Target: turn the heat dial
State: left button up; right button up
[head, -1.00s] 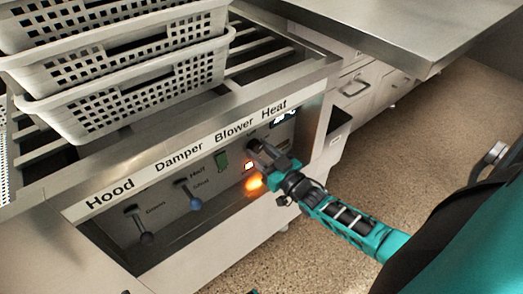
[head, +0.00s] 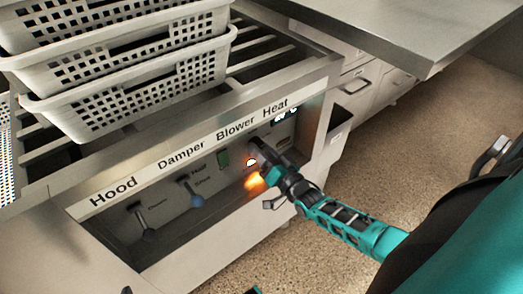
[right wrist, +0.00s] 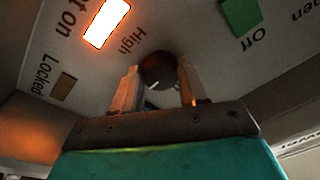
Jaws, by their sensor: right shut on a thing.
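The heat dial (right wrist: 158,70) is a dark round knob with a pale pointer mark, set on the grey control panel (right wrist: 200,40). In the right wrist view it sits between the two fingers of my right gripper (right wrist: 158,88), which is shut on it. In the head view my right gripper (head: 262,150) reaches the panel below the "Heat" label (head: 275,110), and its fingers hide the dial. The word "High" is printed beside the dial.
A green switch (head: 224,158), a blue-tipped damper lever (head: 196,199) and a dark hood lever (head: 148,233) are left of my right gripper. A lit indicator (right wrist: 106,22) glows by the dial. White perforated baskets (head: 130,92) are stacked on the slatted top. A steel table (head: 400,30) stands at right.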

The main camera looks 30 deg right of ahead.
dwell(0.3)
jog(key=o, duration=1.1)
jog(key=shift+c, duration=0.2)
jog(key=shift+s, duration=0.1)
jog(key=s+d+f+p, duration=0.1)
jog(key=s+p, duration=0.1)
jog(key=s, duration=1)
jog(key=shift+s+f, duration=0.2)
jog(key=shift+s, duration=0.1)
